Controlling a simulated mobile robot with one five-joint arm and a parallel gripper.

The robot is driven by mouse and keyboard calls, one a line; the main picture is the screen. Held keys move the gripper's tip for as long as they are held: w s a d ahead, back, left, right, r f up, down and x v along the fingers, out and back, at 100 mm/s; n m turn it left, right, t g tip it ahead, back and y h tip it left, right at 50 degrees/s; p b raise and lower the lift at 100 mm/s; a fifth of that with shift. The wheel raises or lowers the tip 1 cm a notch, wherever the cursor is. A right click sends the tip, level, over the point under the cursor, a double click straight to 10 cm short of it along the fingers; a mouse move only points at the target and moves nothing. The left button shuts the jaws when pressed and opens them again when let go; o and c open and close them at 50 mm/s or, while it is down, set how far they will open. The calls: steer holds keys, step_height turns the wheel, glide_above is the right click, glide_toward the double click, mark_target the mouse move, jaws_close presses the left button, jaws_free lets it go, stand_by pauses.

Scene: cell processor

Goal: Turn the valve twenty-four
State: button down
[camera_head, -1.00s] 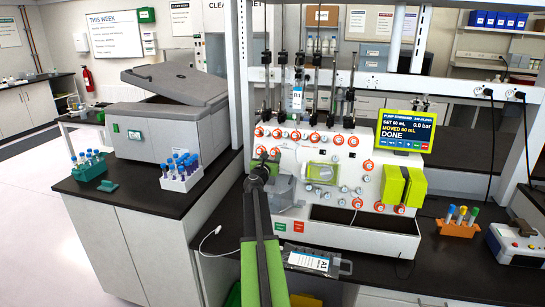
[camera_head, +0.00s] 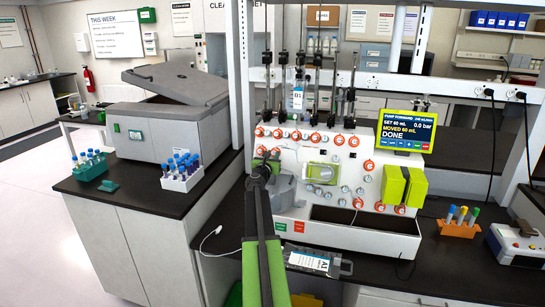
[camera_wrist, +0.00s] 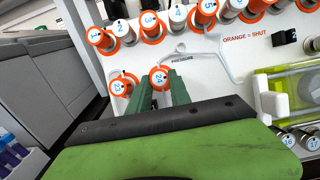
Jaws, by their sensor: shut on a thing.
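Valve 24 (camera_wrist: 159,76) is a round knob with an orange collar and a blue number on its pale face, on the white panel. In the wrist view my gripper (camera_wrist: 161,92) has its two green fingers on either side of it, shut on it. A neighbouring orange-collared valve (camera_wrist: 119,84) stands just left of the fingers. The valve is small and partly hidden by the gripper there.
A row of numbered valves, including valve 3 (camera_wrist: 150,24), runs above the fingers. A pressure label and pale tubing (camera_wrist: 212,50) lie to the right. The screen (camera_head: 406,132) reads DONE. A tube rack (camera_head: 181,176) stands left on the counter.

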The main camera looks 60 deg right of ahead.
steer(key=shift+n, duration=0.3)
steer(key=n, duration=0.1)
steer(key=n+t+y, duration=0.1)
steer(key=n, duration=0.1)
steer(key=shift+s+t, duration=0.2)
steer(key=shift+t, duration=0.1)
steer(key=shift+n+t+y+p, duration=0.3)
steer(key=shift+n+t+p, duration=0.25)
steer(key=shift+n, duration=1.55)
steer(key=c, duration=1.2)
jaws_free()
steer(key=shift+s, duration=0.1)
steer(key=p+v, duration=0.1)
steer(key=v, duration=1.6)
steer(key=shift+s+a+r, duration=0.1)
steer(key=shift+s+r, duration=0.1)
